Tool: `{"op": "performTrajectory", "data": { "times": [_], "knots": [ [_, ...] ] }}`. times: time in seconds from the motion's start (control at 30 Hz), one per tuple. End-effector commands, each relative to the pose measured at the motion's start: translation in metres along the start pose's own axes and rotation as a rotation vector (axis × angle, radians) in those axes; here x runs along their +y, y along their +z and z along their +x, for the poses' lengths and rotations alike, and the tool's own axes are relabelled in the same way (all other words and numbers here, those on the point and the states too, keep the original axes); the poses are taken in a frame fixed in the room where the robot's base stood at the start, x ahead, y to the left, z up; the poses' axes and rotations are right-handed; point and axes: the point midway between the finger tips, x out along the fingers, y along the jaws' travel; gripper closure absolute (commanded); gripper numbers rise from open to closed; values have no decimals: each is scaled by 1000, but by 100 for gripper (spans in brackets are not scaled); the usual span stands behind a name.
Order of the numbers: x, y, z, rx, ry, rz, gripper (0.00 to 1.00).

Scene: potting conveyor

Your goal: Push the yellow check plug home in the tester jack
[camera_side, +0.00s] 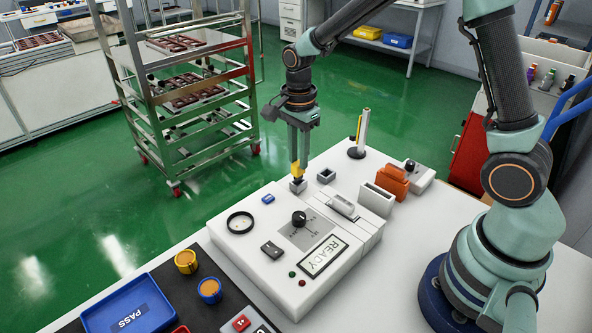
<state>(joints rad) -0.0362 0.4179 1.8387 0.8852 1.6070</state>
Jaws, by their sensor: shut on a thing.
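My gripper (299,158) points down near the back edge of the white table, shut on the yellow check plug (296,169). The plug is upright between the jaws, and its upper part is hidden by them. Its lower end is at a small grey square socket, which looks like the tester jack (298,186), behind the white tester (290,250). I cannot tell how deep the plug sits in the jack. A second small grey square socket (326,175) is just to the right and is empty. The tester has a black knob and a READY label.
To the right are a white open box (377,199), an orange block (392,181) and a white upright post (361,133). At the front left, a blue PASS tray (100,318) and yellow and blue round pieces lie on a dark mat. A metal rack stands behind.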

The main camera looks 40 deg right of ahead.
Motion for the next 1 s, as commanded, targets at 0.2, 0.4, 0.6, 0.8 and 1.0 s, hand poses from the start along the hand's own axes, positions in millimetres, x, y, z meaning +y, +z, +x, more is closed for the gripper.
{"op": "performTrajectory", "data": {
  "times": [0.2, 0.4, 0.6, 0.8, 1.0],
  "knots": [
    [0, 0, 5, 0, 0, 0, 100],
    [0, 0, 10, 0, 2, 0, 100],
    [0, 0, 14, 0, 0, 0, 100],
    [0, 0, 19, 0, 1, 0, 100],
    [0, 0, 21, 0, 0, 0, 43]
  ]
}}
